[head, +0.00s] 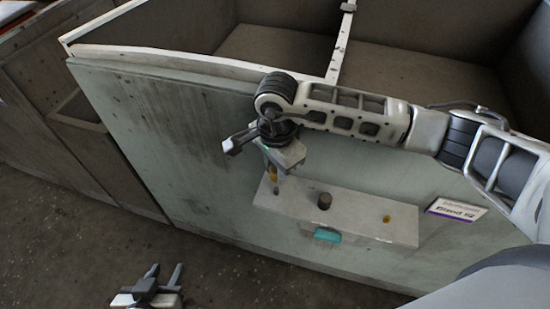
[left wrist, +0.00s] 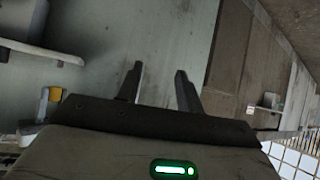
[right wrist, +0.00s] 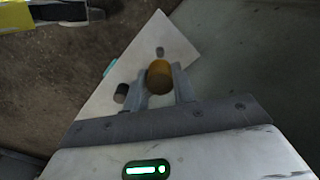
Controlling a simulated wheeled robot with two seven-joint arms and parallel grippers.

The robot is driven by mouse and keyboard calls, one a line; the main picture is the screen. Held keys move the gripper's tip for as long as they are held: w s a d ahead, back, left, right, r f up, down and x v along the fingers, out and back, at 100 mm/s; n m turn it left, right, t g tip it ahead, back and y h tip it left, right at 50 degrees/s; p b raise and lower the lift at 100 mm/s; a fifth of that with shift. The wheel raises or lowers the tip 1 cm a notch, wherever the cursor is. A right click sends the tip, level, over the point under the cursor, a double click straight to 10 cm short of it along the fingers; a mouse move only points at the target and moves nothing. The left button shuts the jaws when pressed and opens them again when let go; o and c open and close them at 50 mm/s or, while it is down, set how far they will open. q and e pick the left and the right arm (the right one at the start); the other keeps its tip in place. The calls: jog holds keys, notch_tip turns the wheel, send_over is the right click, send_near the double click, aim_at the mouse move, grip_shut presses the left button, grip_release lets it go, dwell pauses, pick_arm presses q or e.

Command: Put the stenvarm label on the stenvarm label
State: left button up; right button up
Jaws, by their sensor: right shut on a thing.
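A small white label (head: 458,209) with a purple lower edge is on the pale panel at the right; its print is too small to read surely. My right gripper (head: 272,168) is over the left end of a grey ledge (head: 350,213). It is shut on a yellow cylindrical piece, whose round end shows between the fingers in the right wrist view (right wrist: 159,77). I cannot tell whether that piece touches the ledge. My left gripper (head: 162,280) is low at the left, open and empty; its fingers stand apart in the left wrist view (left wrist: 158,85).
On the ledge are a dark round knob (head: 324,200) and a small yellow piece (head: 387,218). A teal block (head: 327,235) shows at the ledge's front underside. The pale panel (head: 165,130) rises behind with an open bin above.

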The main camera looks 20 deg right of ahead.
aim_at(276, 189)
notch_tip(276, 189, down, 3)
jog(key=shift+f+b, duration=0.2)
jog(key=shift+b, duration=0.65)
jog(key=shift+f, duration=0.4)
jog(key=shift+r, duration=0.25)
pick_arm(q)
jog(key=shift+d+f+b, duration=0.2)
jog(key=shift+f+b, duration=0.15)
jog(key=shift+f, duration=0.4)
jog(key=shift+w, duration=0.1)
pick_arm(e)
jog(key=shift+f, duration=0.15)
pick_arm(q)
jog(key=shift+f, duration=0.15)
